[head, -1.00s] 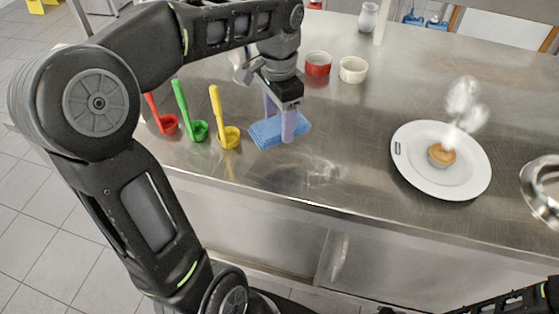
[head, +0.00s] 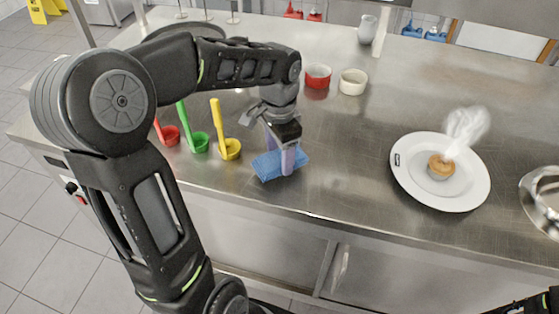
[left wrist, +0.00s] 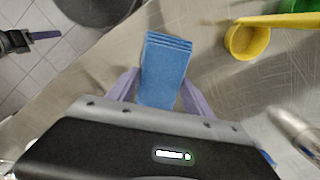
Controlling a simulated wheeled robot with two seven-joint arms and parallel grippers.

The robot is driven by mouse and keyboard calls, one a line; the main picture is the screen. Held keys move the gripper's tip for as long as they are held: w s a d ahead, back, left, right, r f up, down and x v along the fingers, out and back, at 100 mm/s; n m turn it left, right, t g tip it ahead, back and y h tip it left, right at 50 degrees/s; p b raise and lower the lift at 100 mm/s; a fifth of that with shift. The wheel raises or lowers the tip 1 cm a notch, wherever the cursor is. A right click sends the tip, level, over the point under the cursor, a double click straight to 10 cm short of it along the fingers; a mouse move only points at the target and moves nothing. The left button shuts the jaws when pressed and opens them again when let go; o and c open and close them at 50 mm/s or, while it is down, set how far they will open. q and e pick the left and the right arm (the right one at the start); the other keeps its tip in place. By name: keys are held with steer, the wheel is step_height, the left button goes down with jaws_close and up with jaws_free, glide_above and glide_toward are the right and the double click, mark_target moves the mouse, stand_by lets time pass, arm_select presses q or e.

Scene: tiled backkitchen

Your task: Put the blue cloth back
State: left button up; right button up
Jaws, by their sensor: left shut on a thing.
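The blue cloth (head: 272,166) is a folded pad near the front edge of the steel counter, right of the yellow ladle. My left gripper (head: 285,162) has its purple fingers closed around the cloth from both sides. In the left wrist view the cloth (left wrist: 165,68) sticks out between the two fingers (left wrist: 160,92), and its folded layers show at the far end. I cannot tell whether the cloth rests on the counter or hangs just above it.
Red (head: 170,135), green (head: 199,142) and yellow (head: 231,149) ladles stand close left of the cloth. A red bowl (head: 317,77) and a white bowl (head: 353,82) are behind. A white plate (head: 455,200) with a steaming muffin (head: 440,168) is at right. The counter between is clear.

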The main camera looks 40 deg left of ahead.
mark_target(279, 158)
arm_select(q)
steer(key=shift+f, duration=1.4)
steer(key=shift+f, duration=0.2)
steer(key=o, duration=1.2)
steer(key=shift+r, duration=0.15)
step_height(279, 158, up, 12)
steer(key=shift+r, duration=0.1)
